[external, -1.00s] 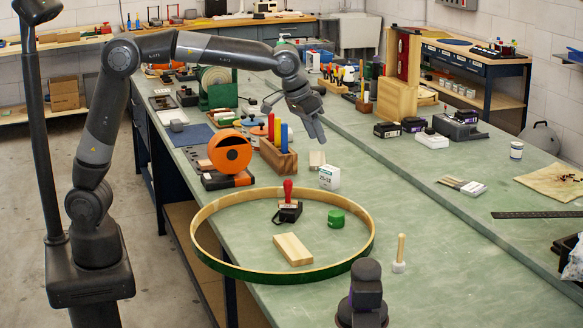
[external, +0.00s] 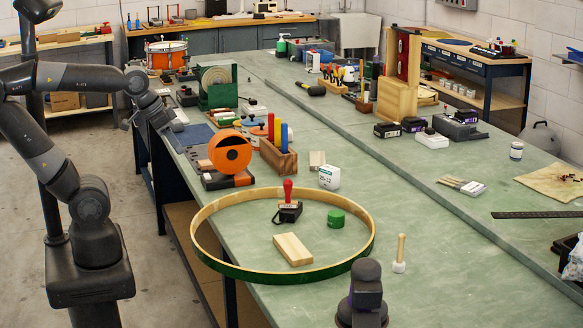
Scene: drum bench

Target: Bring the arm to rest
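My gripper (external: 176,124) is at the left edge of the green bench (external: 440,235), beside the dark blue mat. No held object shows. A wooden hoop with a green outside (external: 226,270) lies at the near left of the bench, overhanging its edge. Inside its ring are a red-handled stamp (external: 289,208), a green cap (external: 336,218) and a wood block (external: 293,249).
An orange tape dispenser (external: 228,153) and a wooden holder with coloured markers (external: 278,158) stand near the gripper. An orange drum (external: 166,54) sits farther back. A mallet (external: 399,254) stands right of the hoop. The middle of the bench is mostly clear.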

